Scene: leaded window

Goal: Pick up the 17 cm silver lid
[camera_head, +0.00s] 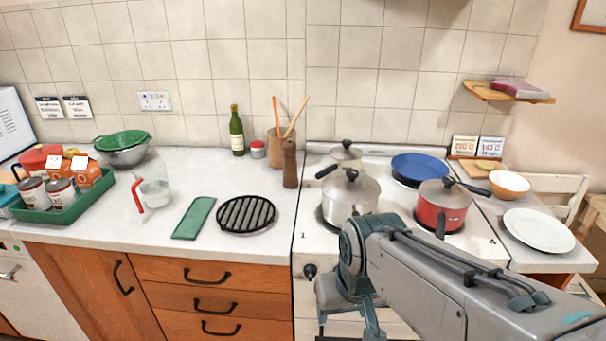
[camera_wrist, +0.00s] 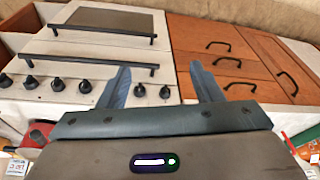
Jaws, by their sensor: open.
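Three lidded pots stand on the stove in the head view. A silver lid with a black knob (camera_head: 352,183) sits on the large silver pot (camera_head: 349,208) at front left. Another silver lid (camera_head: 346,153) covers a pot behind it, partly hidden. A grey-silver lid (camera_head: 437,190) sits on the red saucepan (camera_head: 446,214) at right. I cannot tell which lid is 17 cm. My gripper (camera_head: 346,318) is low in front of the stove, below and apart from all the lids. In the wrist view its two fingers (camera_wrist: 163,86) are spread with nothing between them.
A blue pan (camera_head: 420,168) is at the back right of the stove. A white plate (camera_head: 539,230) and a bowl (camera_head: 510,184) stand right of it. A black grill trivet (camera_head: 246,214), a green board (camera_head: 194,218) and a pepper mill (camera_head: 290,165) are on the left counter.

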